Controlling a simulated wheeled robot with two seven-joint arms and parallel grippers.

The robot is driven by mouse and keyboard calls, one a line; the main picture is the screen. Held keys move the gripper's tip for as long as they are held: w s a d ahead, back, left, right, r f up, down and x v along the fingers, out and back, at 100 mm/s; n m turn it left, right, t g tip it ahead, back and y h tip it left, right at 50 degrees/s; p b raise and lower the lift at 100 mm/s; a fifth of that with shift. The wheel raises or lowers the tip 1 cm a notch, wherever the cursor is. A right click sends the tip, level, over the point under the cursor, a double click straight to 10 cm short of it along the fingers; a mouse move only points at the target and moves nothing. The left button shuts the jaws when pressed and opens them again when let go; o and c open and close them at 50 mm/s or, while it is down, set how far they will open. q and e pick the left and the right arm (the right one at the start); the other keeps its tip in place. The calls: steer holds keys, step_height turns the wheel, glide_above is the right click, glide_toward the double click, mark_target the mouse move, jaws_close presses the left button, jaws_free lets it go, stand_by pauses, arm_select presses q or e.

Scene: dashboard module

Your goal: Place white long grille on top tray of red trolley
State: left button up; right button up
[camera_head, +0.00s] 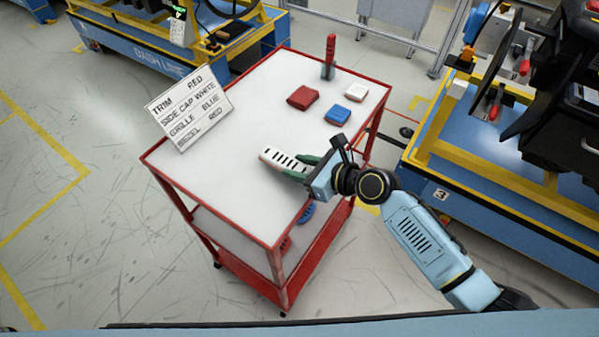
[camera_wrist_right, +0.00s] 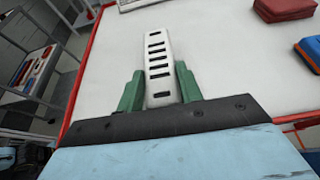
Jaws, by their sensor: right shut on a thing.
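The white long grille (camera_head: 283,159) has a row of dark slots. It is over the white top tray (camera_head: 231,203) of the red trolley, near its right edge. My right gripper (camera_head: 304,164) is shut on it, with green fingers on either side of it. In the right wrist view the grille (camera_wrist_right: 158,62) sticks out forward between the fingers of the gripper (camera_wrist_right: 160,92). I cannot tell whether the grille touches the tray surface. The left gripper is not in view.
On the top tray are a red block (camera_head: 302,97), a blue block (camera_head: 338,115), a white block (camera_head: 356,92), a red-handled tool (camera_head: 330,57) and a sign (camera_head: 190,108). A lower shelf holds a blue piece (camera_head: 306,214). A blue-yellow cart (camera_head: 500,190) stands right. The tray's left front is clear.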

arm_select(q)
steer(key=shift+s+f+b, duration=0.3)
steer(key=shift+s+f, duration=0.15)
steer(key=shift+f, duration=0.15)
arm_select(e)
steer(key=shift+f, duration=1.2)
steer(key=shift+f, duration=0.15)
steer(key=o, duration=1)
